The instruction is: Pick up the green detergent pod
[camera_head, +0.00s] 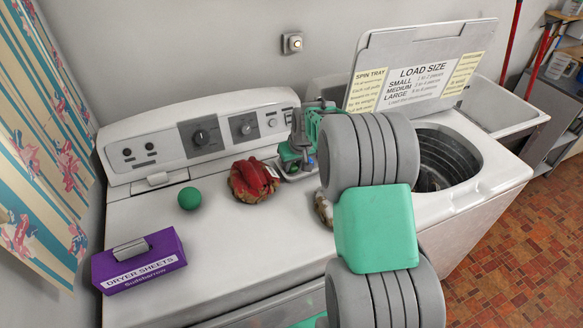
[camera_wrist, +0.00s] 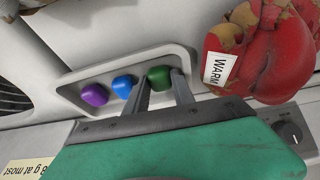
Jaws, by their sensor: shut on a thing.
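The green detergent pod (camera_wrist: 159,77) is at the right end of a row of pods in a shallow pale tray (camera_wrist: 118,66) in the wrist view. My gripper (camera_wrist: 163,84) is over the tray, with one finger on either side of the green pod, and is shut on it. The fingers hide part of the pod. A blue pod (camera_wrist: 124,86) is just left of the near finger, and a purple pod (camera_wrist: 94,95) is further left. In the head view my gripper (camera_head: 298,160) is at the tray, and I cannot clearly make out the green pod there.
A red and tan mitt-like bundle (camera_head: 254,181) lies close beside the tray. A green ball (camera_head: 189,198) and a purple dryer sheets box (camera_head: 138,262) are further left on the white machine top. The open washer tub (camera_head: 447,160) is on the right.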

